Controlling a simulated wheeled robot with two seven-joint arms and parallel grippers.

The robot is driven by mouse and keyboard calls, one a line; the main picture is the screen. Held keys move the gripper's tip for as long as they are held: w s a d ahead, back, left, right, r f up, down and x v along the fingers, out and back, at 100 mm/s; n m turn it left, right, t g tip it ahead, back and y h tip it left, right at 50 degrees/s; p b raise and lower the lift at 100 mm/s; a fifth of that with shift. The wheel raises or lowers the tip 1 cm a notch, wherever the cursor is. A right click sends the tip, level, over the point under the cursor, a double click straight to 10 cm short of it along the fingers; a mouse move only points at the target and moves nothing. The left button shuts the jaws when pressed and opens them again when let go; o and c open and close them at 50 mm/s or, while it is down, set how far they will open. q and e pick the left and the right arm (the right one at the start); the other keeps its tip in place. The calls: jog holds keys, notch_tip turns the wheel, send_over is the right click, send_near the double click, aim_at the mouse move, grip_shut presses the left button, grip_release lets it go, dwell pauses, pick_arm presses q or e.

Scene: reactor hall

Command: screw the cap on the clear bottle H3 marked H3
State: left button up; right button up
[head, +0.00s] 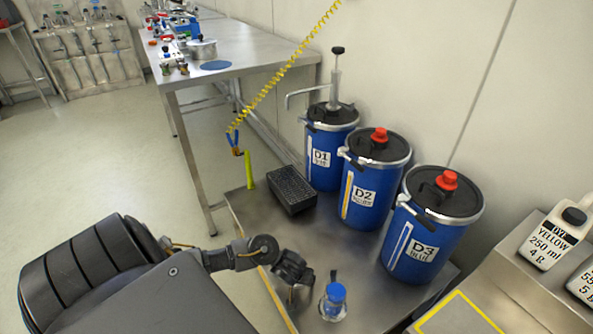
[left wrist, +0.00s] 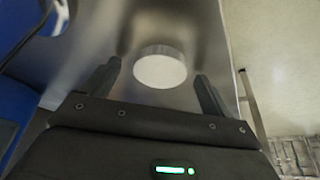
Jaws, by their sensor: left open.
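My left gripper (head: 293,291) is just left of this bottle, pointing down. In the left wrist view the gripper (left wrist: 157,71) is open, with its fingers apart. A pale round disc with a grey rim (left wrist: 160,68) lies between and just beyond the fingertips, apparently untouched; I cannot tell whether it is a cap. My right gripper is not in view.
Blue drums D1 (head: 325,170), D2 (head: 375,205) and D3 (head: 410,262) stand behind on the metal platform (head: 340,245). A black crate (head: 291,190) sits left of them. A yellow coiled hose (head: 290,62) hangs above. White bottles (head: 552,240) stand at right.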

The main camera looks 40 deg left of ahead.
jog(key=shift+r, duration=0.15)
pick_arm(q)
jog(key=shift+c, duration=0.5)
jog(key=c, duration=1)
jog(key=shift+o, duration=0.2)
jog(key=shift+r, duration=0.1)
